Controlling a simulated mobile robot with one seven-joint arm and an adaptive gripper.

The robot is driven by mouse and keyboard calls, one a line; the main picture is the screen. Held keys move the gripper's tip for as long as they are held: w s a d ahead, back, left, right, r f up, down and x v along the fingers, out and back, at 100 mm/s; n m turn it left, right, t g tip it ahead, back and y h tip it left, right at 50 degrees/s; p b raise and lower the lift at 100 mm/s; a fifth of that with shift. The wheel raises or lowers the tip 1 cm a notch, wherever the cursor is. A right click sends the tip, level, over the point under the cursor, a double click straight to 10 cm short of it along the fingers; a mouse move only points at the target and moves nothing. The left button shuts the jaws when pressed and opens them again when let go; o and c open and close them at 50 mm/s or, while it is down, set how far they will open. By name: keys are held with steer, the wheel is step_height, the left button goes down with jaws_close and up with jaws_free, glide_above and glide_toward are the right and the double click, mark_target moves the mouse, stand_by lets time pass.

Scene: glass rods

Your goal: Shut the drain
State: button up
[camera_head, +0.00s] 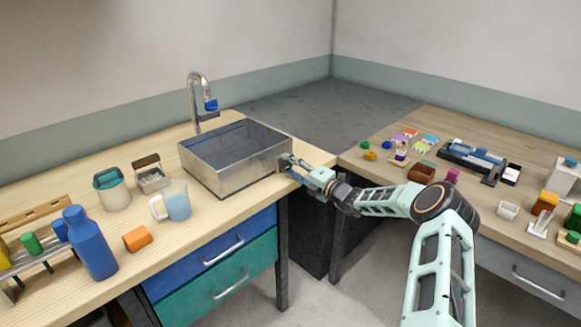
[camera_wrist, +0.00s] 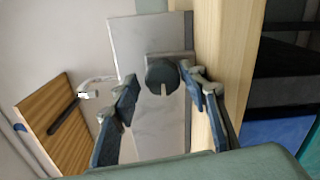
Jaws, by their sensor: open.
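The metal sink (camera_head: 222,180) stands on the pale wooden counter at the back, with bluish-grey inside its basin. The drain opening does not show. In the wrist view the sink wall (camera_wrist: 126,45) carries a dark round knob (camera_wrist: 160,72) with a pale notch at its lower edge. My gripper (camera_head: 288,162) is at the sink's right end in the head view. In the wrist view my gripper (camera_wrist: 163,90) is open, with one finger on each side of the knob. I cannot tell whether the fingers touch it.
A faucet (camera_head: 198,100) with a blue part rises behind the sink. A pitcher (camera_head: 176,204), a canister (camera_head: 112,190), an orange block (camera_head: 137,238) and a blue bottle (camera_head: 90,245) stand left on the counter. The right table (camera_head: 470,212) holds many small items.

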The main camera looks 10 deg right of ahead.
steer(key=v, duration=0.8)
